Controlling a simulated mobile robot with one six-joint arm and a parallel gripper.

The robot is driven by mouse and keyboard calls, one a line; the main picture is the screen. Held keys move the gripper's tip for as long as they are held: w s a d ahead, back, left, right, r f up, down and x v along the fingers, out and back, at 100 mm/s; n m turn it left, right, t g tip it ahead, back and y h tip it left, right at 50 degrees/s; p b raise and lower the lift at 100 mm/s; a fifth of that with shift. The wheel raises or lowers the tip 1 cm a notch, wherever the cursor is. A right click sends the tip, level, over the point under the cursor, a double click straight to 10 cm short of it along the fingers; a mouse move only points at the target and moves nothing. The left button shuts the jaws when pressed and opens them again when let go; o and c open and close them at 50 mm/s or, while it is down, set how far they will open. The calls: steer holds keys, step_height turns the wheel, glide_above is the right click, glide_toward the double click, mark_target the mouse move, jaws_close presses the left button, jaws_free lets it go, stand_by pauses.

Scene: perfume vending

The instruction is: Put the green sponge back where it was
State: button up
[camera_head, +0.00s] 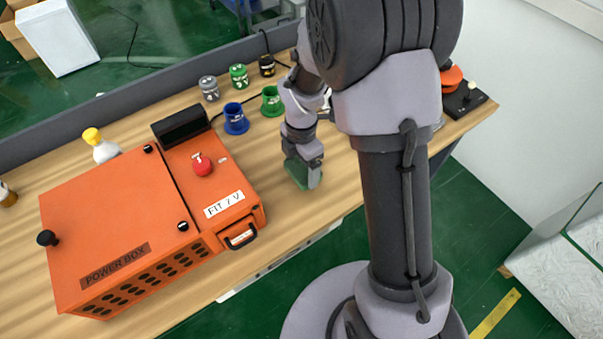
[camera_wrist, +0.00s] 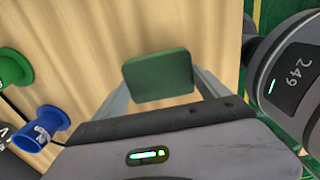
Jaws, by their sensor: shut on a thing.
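The green sponge (camera_wrist: 158,77) is a flat dark-green block with rounded corners, held between the two fingers of my gripper (camera_wrist: 158,82) in the wrist view. In the head view the sponge (camera_head: 299,173) shows at the end of my gripper (camera_head: 304,176), over the front part of the wooden table. My gripper is shut on it. I cannot tell whether the sponge touches the table or is just above it.
An orange power box (camera_head: 130,225) stands on the wooden table (camera_head: 350,190) to the left. Blue (camera_head: 235,120) and green (camera_head: 271,102) holders stand behind my gripper, with several small jars further back. Bare table lies around the sponge; the front edge is near.

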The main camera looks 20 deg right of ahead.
steer(key=shift+f, duration=0.9)
steer(key=shift+f, duration=0.2)
steer(key=o, duration=1.2)
steer(key=shift+c, duration=0.2)
step_height(320, 180, up, 13)
steer(key=p, duration=0.5)
step_height(320, 180, up, 7)
steer(key=m+t, duration=0.2)
steer(key=m, duration=0.4)
glide_above(301, 168)
steer(key=s, duration=0.3)
steer(key=s+a+r+m+t+y, duration=0.1)
steer(key=s+r+m+t, duration=0.1)
steer(key=s+r+m, duration=0.3)
steer(key=s+a+r+m+t+y, duration=0.1)
steer(key=s+r+m, duration=0.4)
steer(key=s+m, duration=0.6)
steer(key=a+m, duration=0.1)
steer(key=m, duration=0.3)
steer(key=shift+a+r+t+b, duration=0.2)
steer(key=shift+t+b, duration=0.1)
steer(key=shift+t, duration=0.1)
